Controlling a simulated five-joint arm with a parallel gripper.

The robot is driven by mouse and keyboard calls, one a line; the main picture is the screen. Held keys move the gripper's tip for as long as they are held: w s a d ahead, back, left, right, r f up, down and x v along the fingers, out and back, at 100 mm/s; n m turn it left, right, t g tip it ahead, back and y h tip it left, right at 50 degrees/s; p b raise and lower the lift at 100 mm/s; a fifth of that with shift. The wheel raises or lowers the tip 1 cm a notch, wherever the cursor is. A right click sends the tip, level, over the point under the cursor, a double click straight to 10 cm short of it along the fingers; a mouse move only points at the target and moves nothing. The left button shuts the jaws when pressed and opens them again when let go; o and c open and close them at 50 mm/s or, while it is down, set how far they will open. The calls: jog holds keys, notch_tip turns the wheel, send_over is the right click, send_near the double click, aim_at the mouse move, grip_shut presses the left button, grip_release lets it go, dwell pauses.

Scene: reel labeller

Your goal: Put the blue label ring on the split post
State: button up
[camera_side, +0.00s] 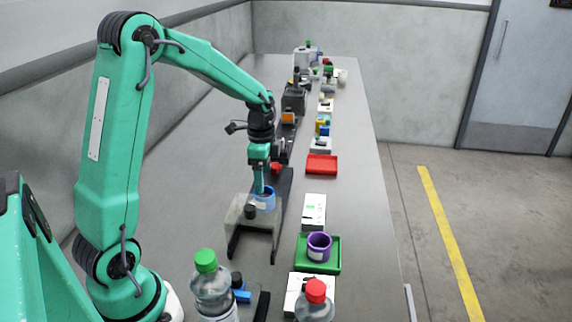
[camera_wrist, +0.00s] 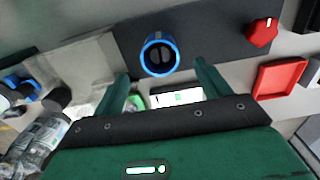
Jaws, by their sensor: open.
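The blue label ring (camera_side: 267,204) is on the dark machine on the bench in the side view, with a pale label on its side. In the wrist view the blue ring (camera_wrist: 145,62) is seen from above, around the dark split post (camera_wrist: 160,57), whose two halves show inside it. How far down the ring sits I cannot tell. My gripper (camera_side: 261,189) is just above the ring. In the wrist view its two fingers (camera_wrist: 161,70) are spread apart, one on each side of the ring, and hold nothing.
A red knob (camera_wrist: 262,33) is near the post. A red tray (camera_side: 321,164) and a green tray (camera_side: 333,266) with a purple ring (camera_side: 319,247) lie to the right. Bottles with a green cap (camera_side: 206,260) and a red cap (camera_side: 316,290) stand in front. The left bench is clear.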

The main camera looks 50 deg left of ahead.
notch_tip(320, 180, up, 5)
jog(key=shift+f, duration=0.1)
dwell(0.7)
jog(key=s+d+r+n+t, duration=0.2)
jog(key=s+d+r+n, duration=0.2)
jog(key=s+d, duration=0.3)
jog(key=s+d+r+n+t, duration=0.3)
jog(key=s+d+r+n, duration=0.1)
jog(key=s, duration=0.6)
jog(key=d+n, duration=0.1)
jog(key=d, duration=0.1)
jog(key=shift+s+d+r+t, duration=0.25)
jog(key=shift+d+r+t, duration=0.05)
jog(key=shift+d+r, duration=0.1)
